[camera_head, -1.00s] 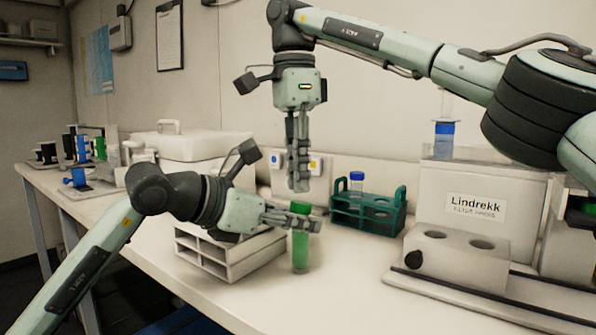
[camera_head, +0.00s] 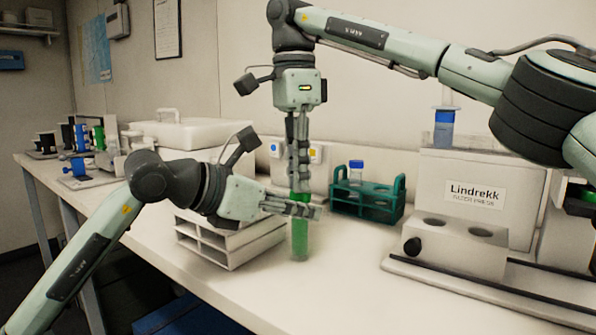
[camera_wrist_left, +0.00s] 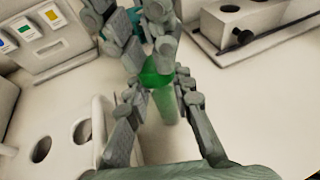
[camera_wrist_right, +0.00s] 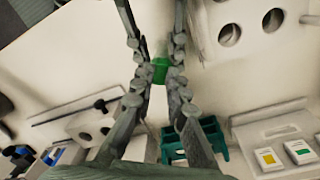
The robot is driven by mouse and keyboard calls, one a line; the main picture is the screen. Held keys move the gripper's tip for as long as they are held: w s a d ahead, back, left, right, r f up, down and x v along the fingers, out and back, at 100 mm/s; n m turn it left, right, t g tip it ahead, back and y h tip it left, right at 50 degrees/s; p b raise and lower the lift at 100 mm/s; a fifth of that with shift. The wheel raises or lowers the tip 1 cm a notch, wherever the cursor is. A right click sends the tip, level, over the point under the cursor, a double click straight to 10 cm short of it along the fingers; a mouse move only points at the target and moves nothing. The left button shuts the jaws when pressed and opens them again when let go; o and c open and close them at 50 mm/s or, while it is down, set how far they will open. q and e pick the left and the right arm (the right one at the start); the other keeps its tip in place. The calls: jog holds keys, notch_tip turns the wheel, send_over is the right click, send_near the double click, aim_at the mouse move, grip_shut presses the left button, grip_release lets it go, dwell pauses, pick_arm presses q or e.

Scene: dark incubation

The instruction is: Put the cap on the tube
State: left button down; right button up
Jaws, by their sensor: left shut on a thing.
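The clear tube (camera_head: 300,243) with green contents stands upright, held in my left gripper (camera_head: 303,209), which is shut on it just below its top. It also shows in the left wrist view (camera_wrist_left: 167,107). The green cap (camera_head: 301,196) sits at the tube's top. It shows in the left wrist view (camera_wrist_left: 152,74) and right wrist view (camera_wrist_right: 160,70). I cannot tell whether it is fully seated. My right gripper (camera_head: 299,186) points straight down from above, its fingertips on either side of the cap. Whether they press on it is not clear.
A white compartment rack (camera_head: 232,248) stands left of the tube. A teal rack (camera_head: 368,203) with a blue-capped bottle (camera_head: 356,171) is behind right. The Lindrekk press (camera_head: 475,190) stands farther right. The bench front is clear.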

jog(key=shift+a+r, duration=0.1)
jog(key=shift+r, duration=1.85)
jog(key=shift+w, duration=0.1)
pick_arm(q)
jog(key=c, duration=1.2)
grip_release()
jog(key=v, duration=1.2)
